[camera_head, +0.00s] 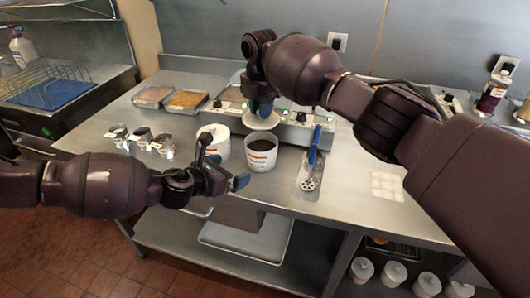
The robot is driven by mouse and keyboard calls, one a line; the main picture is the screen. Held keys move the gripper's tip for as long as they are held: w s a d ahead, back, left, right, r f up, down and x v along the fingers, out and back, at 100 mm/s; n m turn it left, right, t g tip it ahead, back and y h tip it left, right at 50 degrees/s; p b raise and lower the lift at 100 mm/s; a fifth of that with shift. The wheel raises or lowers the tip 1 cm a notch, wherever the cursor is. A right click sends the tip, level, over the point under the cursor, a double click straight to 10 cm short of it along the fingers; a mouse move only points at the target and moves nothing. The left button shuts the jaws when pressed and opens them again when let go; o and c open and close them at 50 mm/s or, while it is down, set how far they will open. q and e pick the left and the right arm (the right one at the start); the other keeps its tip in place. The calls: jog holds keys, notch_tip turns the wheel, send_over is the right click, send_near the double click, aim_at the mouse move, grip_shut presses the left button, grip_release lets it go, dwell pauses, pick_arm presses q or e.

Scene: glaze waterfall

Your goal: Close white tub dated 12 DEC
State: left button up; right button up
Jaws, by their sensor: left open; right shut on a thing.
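A white tub (261,157) with a dark filling and a printed label stands open on the steel counter; the date on its label is too small to read. My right gripper (262,107) is shut on a white lid (262,122) and holds it above the back of this tub, apart from its rim. A second white tub (217,146) stands just left of it and looks covered by a white top; my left arm partly hides it. My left gripper (224,162) is open and empty in front of the two tubs.
A blue-handled slotted utensil (313,155) lies on a tray to the right. Several small glass jars (141,137) stand at left. Trays of food (186,99) and a row of dispensers (306,119) line the back. A pale square mat (386,186) lies farther right.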

aim_at(252, 160)
pick_arm(q)
jog(key=shift+w+r, duration=0.15)
jog(key=shift+w, duration=0.25)
pick_arm(e)
jog(key=shift+w, duration=0.25)
pick_arm(q)
jog(key=shift+a, duration=0.1)
pick_arm(e)
jog(key=shift+r, duration=0.1)
pick_arm(q)
jog(key=shift+s, duration=0.1)
pick_arm(e)
jog(key=shift+s, duration=0.1)
pick_arm(q)
jog(key=shift+x, duration=6)
jog(key=shift+a, duration=0.1)
jog(key=c, duration=0.9)
pick_arm(e)
jog(key=shift+f, duration=2.5)
